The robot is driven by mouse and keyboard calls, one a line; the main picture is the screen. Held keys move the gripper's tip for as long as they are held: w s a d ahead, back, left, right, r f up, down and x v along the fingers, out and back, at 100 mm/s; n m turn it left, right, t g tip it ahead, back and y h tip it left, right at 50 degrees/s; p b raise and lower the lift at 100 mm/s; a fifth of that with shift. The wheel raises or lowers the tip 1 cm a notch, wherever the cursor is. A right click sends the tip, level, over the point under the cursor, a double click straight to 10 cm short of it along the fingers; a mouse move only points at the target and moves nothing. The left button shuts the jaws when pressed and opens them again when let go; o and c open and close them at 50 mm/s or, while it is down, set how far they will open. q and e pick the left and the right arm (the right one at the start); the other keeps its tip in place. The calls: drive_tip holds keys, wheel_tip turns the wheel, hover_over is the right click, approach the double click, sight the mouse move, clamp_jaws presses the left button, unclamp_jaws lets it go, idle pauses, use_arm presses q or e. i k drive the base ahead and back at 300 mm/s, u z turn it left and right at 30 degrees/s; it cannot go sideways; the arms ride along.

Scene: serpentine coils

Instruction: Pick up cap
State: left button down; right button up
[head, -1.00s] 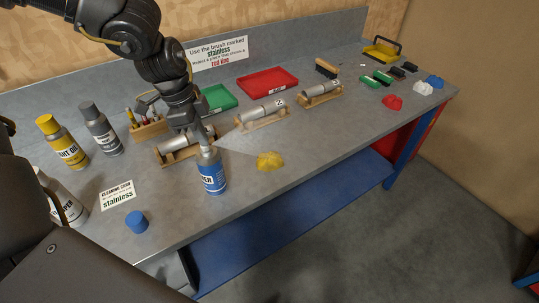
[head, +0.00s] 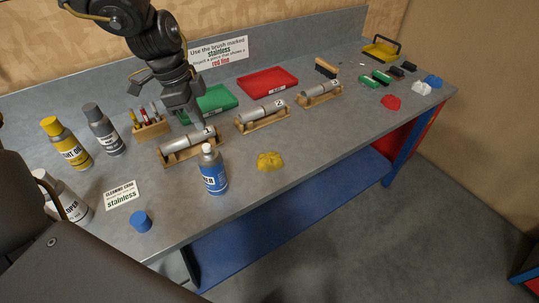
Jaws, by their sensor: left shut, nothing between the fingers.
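A blue cap (head: 141,221) lies on the bench near the front edge at the left, apart from any bottle. My left gripper (head: 203,122) is shut and empty, pointing down just behind and above the bottle, near the first metal cylinder (head: 187,141). It is well away from the cap, up and to the right of it. My right gripper is not in view.
A yellow-capped can (head: 66,145), a grey can (head: 103,130) and a white bottle (head: 75,208) stand at the left. A cleaning card (head: 121,195) lies behind the cap. A yellow cloth (head: 269,161) lies right of the bottle.

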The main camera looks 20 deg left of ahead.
sight(139, 220)
drive_tip(key=u, duration=1.25)
